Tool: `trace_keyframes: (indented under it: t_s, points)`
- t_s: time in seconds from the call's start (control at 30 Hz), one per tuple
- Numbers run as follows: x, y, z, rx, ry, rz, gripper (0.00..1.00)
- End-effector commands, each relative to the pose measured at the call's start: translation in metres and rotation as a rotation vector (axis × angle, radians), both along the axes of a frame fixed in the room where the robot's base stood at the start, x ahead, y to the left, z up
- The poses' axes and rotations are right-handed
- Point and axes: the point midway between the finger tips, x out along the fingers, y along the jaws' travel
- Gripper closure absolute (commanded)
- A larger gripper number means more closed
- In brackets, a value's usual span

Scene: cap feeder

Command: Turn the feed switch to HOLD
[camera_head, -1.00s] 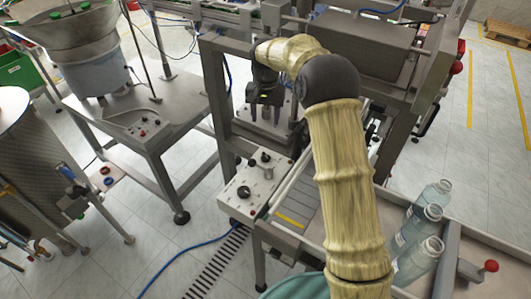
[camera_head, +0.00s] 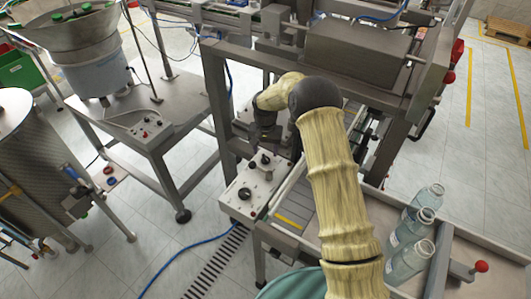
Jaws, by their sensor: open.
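A white control box (camera_head: 252,190) stands at the front left of the machine frame, with a large black knob (camera_head: 244,193), smaller black knobs or levers and a red button on its top. Any labels on it are too small to read, so I cannot tell which control is the feed switch or its setting. My gripper (camera_head: 264,146) is open, low over the far end of this box near its rear controls. Its fingertips are dark and partly lost against the box and frame, so contact cannot be told.
A second small control panel (camera_head: 150,129) sits on the cap bowl's table (camera_head: 135,110) at left. The grey machine frame post (camera_head: 213,105) stands close left of my gripper. Clear bottles (camera_head: 412,228) stand in the tray at right.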

Motion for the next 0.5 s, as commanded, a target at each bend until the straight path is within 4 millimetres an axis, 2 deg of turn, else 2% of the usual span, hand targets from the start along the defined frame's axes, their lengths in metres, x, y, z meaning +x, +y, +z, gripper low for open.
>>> trace_keyframes:
  t_s: [0.2,0.5]
  points:
    - [0.0,0.0,-0.028,0.0,0.001,-0.001,0.46]
    - [0.0,0.0,-0.037,0.0,-0.001,0.0,0.46]
